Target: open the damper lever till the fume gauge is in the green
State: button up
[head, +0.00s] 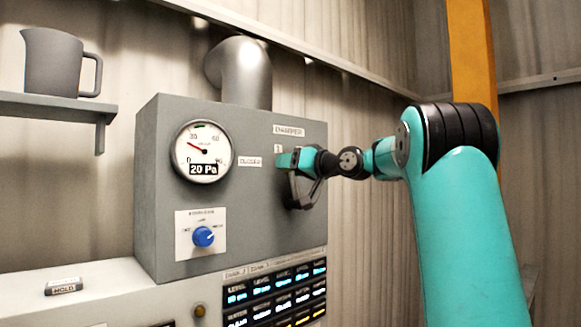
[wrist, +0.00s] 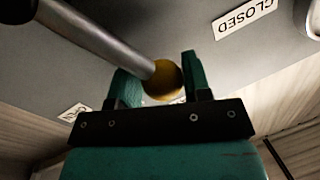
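The fume gauge (head: 202,151) is a round white dial on the grey panel box; its display reads 20 Pa. Its needle points to the upper left, short of a small green band at the top. The damper lever (wrist: 105,42) is a metal rod with a yellow ball knob (wrist: 162,80). My gripper (wrist: 160,85) has its two green fingers on either side of the knob, with no clear gap, and looks shut on it. In the head view my gripper (head: 284,160) is at the panel, right of the CLOSED label (head: 250,161), and hides the lever.
A blue knob (head: 203,236) sits below the gauge. Rows of lit displays (head: 275,291) lie under the box, left of my arm. A grey jug (head: 62,62) stands on a shelf (head: 60,104) at the left. A duct (head: 245,72) rises from the box.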

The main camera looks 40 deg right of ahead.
jog(key=shift+c, duration=1)
jog(key=shift+s+d+r+m+p, duration=0.1)
jog(key=shift+d+m+p, duration=0.6)
jog(key=shift+d+m, duration=0.65)
jog(key=shift+d+f+m+t+p, duration=0.25)
jog(key=shift+d+m, duration=0.4)
jog(key=shift+m, duration=0.25)
jog(key=shift+d+f+m+t+p, duration=0.1)
jog(key=shift+d+m+t+p, duration=0.15)
jog(key=shift+d+m, duration=0.5)
jog(key=shift+a, duration=0.1)
jog(key=o, duration=1.3)
jog(key=shift+s+r, duration=0.1)
jog(key=shift+c, duration=0.2)
